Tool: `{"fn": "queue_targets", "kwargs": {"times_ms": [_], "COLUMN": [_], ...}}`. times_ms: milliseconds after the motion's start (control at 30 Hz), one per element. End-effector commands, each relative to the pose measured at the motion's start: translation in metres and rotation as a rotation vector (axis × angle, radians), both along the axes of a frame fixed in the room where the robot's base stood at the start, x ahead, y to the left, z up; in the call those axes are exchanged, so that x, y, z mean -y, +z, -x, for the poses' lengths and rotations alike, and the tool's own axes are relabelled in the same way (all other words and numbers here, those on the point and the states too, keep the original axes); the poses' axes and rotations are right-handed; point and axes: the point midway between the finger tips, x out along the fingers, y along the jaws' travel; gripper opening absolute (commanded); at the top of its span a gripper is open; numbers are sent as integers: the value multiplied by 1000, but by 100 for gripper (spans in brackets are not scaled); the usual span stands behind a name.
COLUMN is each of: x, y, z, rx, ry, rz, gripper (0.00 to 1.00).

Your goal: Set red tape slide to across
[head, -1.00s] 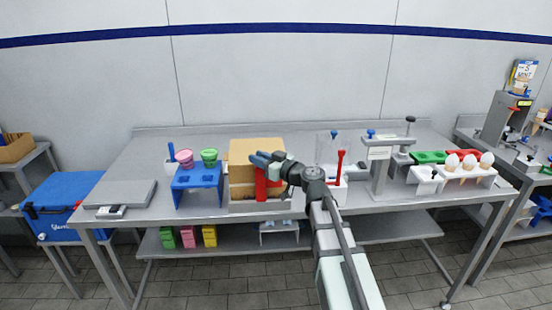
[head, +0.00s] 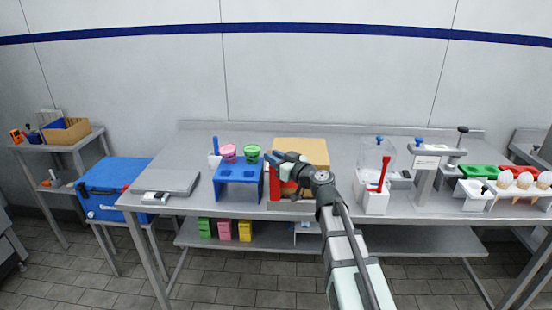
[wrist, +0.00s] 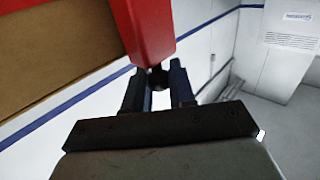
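The red tape slide (head: 287,185) shows as red pieces at the left front of a tan cardboard box (head: 314,154) on the table. In the wrist view, a red bar (wrist: 146,28) comes down from the top, beside the box's brown face (wrist: 50,45). My gripper (head: 273,157) is at the box's left front, beside the red. In the wrist view, the fingers of my gripper (wrist: 160,75) stand apart just below the bar's end. A small dark round part shows between them. I cannot tell whether they clamp it. My arm hides part of the box front.
A blue stand (head: 238,174) with a pink and a green cup is left of the box. A white holder with a red lever (head: 375,199) is close to the right. A grey flat panel (head: 168,182) lies at the left. Free tabletop shows behind the box.

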Motion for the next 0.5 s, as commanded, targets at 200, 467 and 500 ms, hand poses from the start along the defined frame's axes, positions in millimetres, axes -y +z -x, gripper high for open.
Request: {"fn": "queue_targets", "kwargs": {"times_ms": [200, 467, 500], "x": [-4, -2, -1], "y": [5, 3, 3], "z": [-2, 0, 1], "rx": [2, 0, 1], "ry": [7, 6, 6], "rz": [-11, -8, -8], "gripper": [44, 44, 44]}}
